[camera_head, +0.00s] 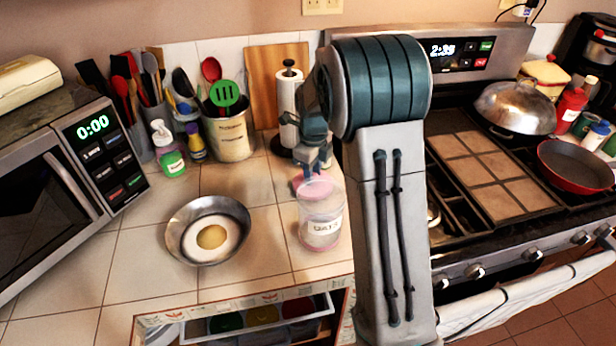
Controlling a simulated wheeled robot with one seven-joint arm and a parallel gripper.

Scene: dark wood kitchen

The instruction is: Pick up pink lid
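The pink lid (316,187) sits on top of a clear jar (321,224) with a paper label. The jar stands upright on the tiled counter, near its front edge and left of my arm. My gripper (309,181) is above the back-left part of the lid, pointing down. I cannot tell whether its fingers touch the lid or how far apart they are. My arm hides part of the counter behind and to the right.
A metal bowl (207,231) stands left of the jar. Behind are a paper towel roll (289,105), a utensil crock (230,136) and a cutting board (262,76). An open drawer (250,324) juts out below. The stove (485,250) is on the right, the microwave (60,185) on the left.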

